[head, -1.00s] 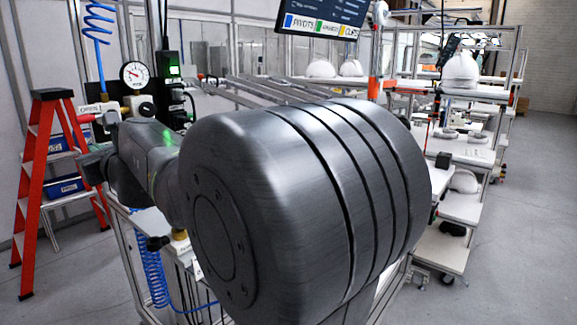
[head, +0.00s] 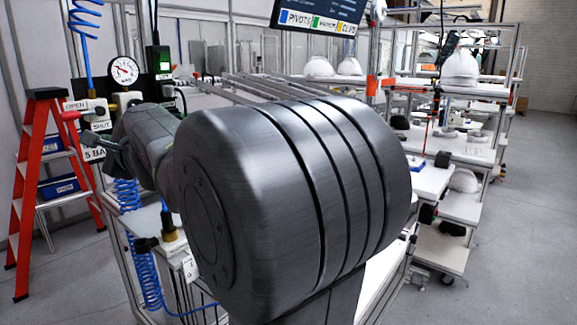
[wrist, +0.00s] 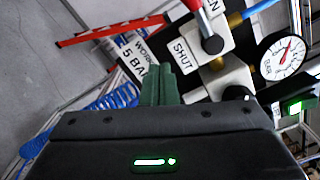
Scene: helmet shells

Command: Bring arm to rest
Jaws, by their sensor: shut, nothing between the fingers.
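My gripper (wrist: 160,88) shows in the wrist view as two dark green fingers, closed together with nothing between them. In the head view its fingers (head: 110,158) are small, at the left end of my arm, just below the valve's labels. The large dark grey joint of my arm fills the middle of the head view and hides much behind it. In the wrist view the fingers are apart from the red valve handle (wrist: 197,12) and appear in front of the "SHUT" and "5 BAR" labels. The handle also shows in the head view (head: 72,116).
A pressure gauge (head: 124,70) stands beside the valve. Blue coiled hoses (head: 148,275) hang below. A red stepladder (head: 38,175) stands at left. White shelves (head: 465,150) with helmet shells stand at right, with clear floor (head: 525,220) beyond. A screen (head: 320,15) hangs above.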

